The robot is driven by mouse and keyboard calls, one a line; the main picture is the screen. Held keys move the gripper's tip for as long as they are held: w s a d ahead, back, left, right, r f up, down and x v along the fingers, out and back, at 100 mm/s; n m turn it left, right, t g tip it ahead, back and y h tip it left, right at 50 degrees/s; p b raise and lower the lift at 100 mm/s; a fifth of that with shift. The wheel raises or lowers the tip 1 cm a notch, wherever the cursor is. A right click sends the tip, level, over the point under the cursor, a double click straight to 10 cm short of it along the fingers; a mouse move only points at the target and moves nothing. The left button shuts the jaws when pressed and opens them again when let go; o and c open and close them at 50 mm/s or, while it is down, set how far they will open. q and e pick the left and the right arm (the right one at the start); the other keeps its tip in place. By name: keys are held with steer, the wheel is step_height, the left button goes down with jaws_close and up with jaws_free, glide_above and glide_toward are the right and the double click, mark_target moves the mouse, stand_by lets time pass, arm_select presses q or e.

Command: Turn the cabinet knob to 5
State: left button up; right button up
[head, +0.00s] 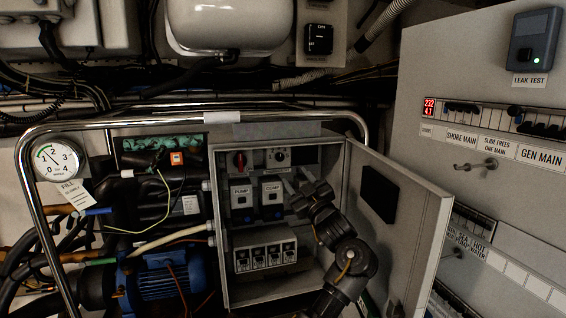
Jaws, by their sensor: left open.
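The open grey cabinet (219,215) stands in the middle of the head view, its door (425,215) swung out to the right. On its upper panel are a small dark round knob (279,156) on a pale plate and a red knob (240,160) to its left. The scale marks and the knob's setting are too small to read. My left gripper (292,178) is in the cabinet opening, just below and right of the dark knob. Its fingers are apart and appear empty. I see no contact with the knob. My right gripper is not in view.
Below the knobs sit the PUMP (241,198) and COMP (271,196) switch units, and a row of breakers (265,257). A chrome tube frame (120,121) surrounds the cabinet. A dial gauge (58,160) and a blue motor (165,282) are on the left, a breaker panel (415,70) on the right.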

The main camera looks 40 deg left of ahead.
mark_target(281, 158)
arm_select(q)
steer(key=x, duration=0.9)
steer(key=shift+a, duration=0.25)
steer(key=c, duration=1)
